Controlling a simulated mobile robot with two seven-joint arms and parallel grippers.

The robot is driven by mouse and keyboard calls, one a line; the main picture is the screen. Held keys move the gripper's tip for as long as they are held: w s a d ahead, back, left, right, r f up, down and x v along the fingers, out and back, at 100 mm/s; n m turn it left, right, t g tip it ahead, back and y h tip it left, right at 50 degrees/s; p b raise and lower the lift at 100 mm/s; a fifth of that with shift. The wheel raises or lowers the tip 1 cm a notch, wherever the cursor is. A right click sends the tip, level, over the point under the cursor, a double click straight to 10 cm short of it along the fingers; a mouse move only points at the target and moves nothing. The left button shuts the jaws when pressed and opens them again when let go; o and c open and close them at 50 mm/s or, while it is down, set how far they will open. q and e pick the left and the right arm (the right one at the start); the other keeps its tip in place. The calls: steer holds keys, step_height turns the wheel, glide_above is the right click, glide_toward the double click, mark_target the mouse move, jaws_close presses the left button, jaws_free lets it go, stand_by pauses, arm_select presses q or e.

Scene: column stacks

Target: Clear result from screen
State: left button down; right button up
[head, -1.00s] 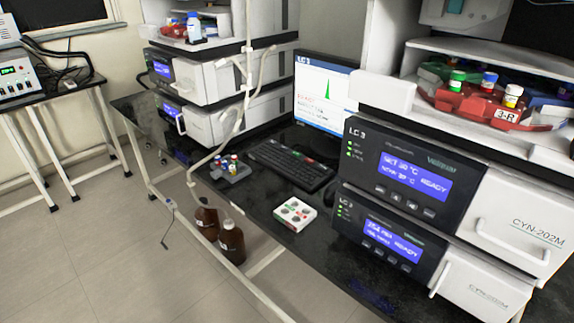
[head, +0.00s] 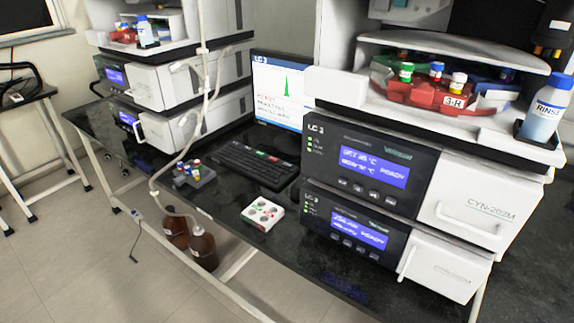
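The screen (head: 279,90) in the head view is headed LC 3 and shows a green peak with red and dark text lines under it. It stands at the back of the black bench, partly hidden by the right instrument stack. A black keyboard (head: 252,165) lies in front of it, with a few green and red keys along its far side. A small white control box (head: 263,214) with several round buttons and red and green marks sits on the bench nearer the front edge. Neither gripper is in view.
The LC 3 instrument stack (head: 372,170) stands right, with a red vial tray (head: 440,97) and a RINSE bottle (head: 546,110) on top. A vial rack (head: 194,175) sits left of the keyboard. Brown bottles (head: 203,250) stand below the bench. White tubing hangs over the bench's left part.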

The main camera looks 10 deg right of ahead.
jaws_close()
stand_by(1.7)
